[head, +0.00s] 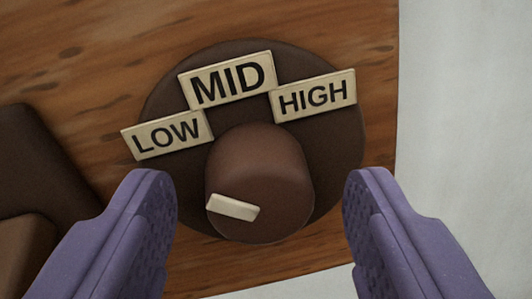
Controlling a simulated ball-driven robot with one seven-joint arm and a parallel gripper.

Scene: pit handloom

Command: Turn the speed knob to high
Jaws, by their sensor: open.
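The speed knob (265,170) is a brown round cylinder standing out from a dark round plate (330,160). A cream marker strip (233,207) on the knob's face runs from near its middle to its left edge. It points left, on the LOW side. Cream labels sit above the knob: LOW (167,134) at left, MID (227,80) at top, HIGH (314,95) at right. My gripper (260,190) is open, with one purple finger on each side of the knob. Gaps show between both fingers and the knob, and nothing is held.
The plate is fixed on a brown wooden panel (80,70), whose right edge ends right of the HIGH label. A dark brown block (40,165) stands at the left, near my left finger. A pale, plain surface (465,130) lies beyond the panel at right.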

